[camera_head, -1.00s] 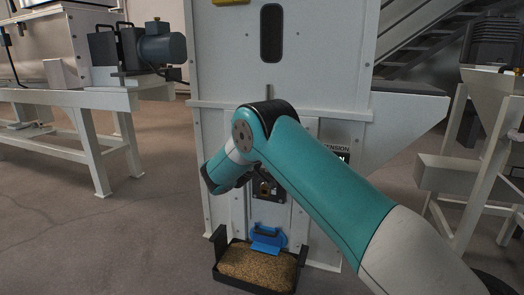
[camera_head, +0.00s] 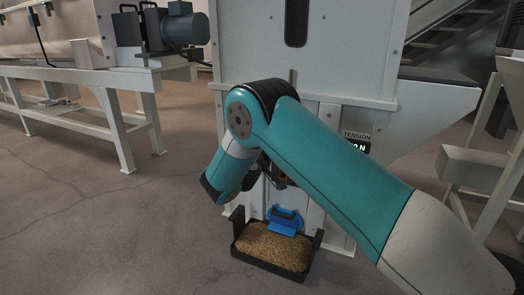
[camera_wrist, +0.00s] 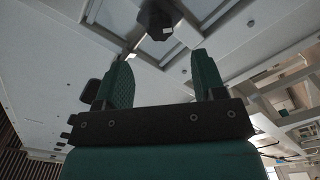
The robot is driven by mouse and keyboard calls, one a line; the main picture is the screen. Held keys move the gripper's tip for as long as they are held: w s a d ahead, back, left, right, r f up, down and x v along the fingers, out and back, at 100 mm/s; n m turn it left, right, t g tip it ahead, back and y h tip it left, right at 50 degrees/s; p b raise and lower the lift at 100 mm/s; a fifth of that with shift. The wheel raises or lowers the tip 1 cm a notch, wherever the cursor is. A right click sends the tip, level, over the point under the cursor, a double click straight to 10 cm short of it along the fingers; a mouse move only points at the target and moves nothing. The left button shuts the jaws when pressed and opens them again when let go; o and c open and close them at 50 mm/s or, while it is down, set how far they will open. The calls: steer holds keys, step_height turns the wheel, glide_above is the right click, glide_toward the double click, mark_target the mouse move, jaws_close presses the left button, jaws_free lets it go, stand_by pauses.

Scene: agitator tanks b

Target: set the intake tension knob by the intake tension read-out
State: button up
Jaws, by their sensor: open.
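The black dial-like knob (camera_wrist: 158,20) shows at the top of the wrist view, on a pale panel. My gripper (camera_wrist: 162,68) is open, with two teal fingers apart and nothing between them. The knob lies beyond the fingertips, apart from them. In the head view the knob is not clearly visible behind my arm. The read-out (camera_head: 357,147), a dark display under a "TENSION" label, shows at the right edge of my arm. My arm covers its left part, so the full reading is hidden.
A black tray of grain (camera_head: 272,250) stands on the floor below the white machine (camera_head: 345,60), with a blue flap (camera_head: 285,219) above it. A bench with a motor (camera_head: 160,30) stands at left. A sloped chute (camera_head: 430,90) juts out at right. The floor at left is clear.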

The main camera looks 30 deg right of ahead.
steer(key=b+v, duration=0.8)
steer(key=b, duration=0.6)
steer(key=shift+s+a+b, duration=0.15)
steer(key=shift+a+b, duration=0.05)
steer(key=shift+b, duration=0.15)
